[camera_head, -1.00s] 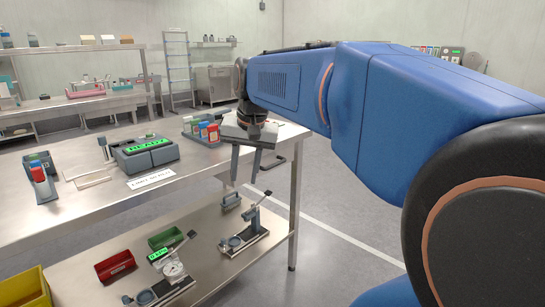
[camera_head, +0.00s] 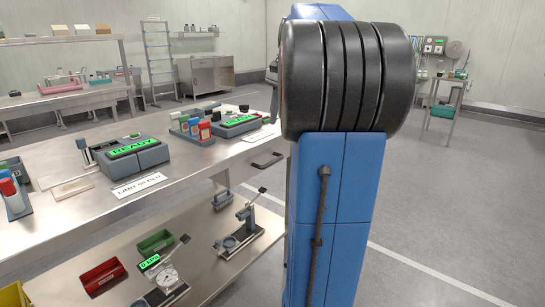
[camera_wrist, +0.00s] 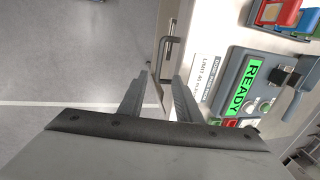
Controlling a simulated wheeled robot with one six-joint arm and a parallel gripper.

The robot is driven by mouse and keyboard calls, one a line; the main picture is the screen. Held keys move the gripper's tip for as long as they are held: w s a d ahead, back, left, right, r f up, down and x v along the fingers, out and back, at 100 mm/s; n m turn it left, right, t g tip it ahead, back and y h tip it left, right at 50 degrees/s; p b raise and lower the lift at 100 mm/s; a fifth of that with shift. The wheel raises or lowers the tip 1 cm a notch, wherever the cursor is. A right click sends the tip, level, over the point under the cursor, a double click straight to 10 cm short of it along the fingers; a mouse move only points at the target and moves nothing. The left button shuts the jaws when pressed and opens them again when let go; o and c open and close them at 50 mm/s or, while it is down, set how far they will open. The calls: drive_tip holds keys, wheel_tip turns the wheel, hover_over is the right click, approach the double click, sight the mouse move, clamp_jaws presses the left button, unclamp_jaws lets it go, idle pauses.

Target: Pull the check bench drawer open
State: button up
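The check bench (camera_head: 90,222) is a steel table with a lower shelf. Its drawer handle (camera_head: 264,162) is a grey bar below the top's front edge, left of my arm; the drawer front looks flush with the bench. In the wrist view the handle (camera_wrist: 163,58) lies ahead of my gripper (camera_wrist: 161,77). The gripper's two fingers are apart, and no object is seen clamped between them. The handle's near end appears between the fingertips; I cannot tell whether they touch it. My arm hides the gripper in the head view.
A tester reading READY (camera_wrist: 251,88) and a limit label (camera_wrist: 206,75) sit on the bench top near the handle. Another READY tester (camera_head: 138,152) stands further left. The lower shelf holds a red bin (camera_head: 103,276) and press fixtures. The floor (camera_head: 430,240) at right is clear.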

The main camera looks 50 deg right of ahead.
sight(272, 161)
drive_tip(key=w+f, duration=0.1)
drive_tip(key=f, duration=0.3)
drive_tip(key=w+f, duration=0.1)
drive_tip(key=f, duration=0.4)
drive_tip(key=w+f, duration=0.1)
drive_tip(key=f, duration=0.4)
drive_tip(key=shift+a+f, duration=0.15)
drive_tip(key=shift+f, duration=0.1)
clamp_jaws()
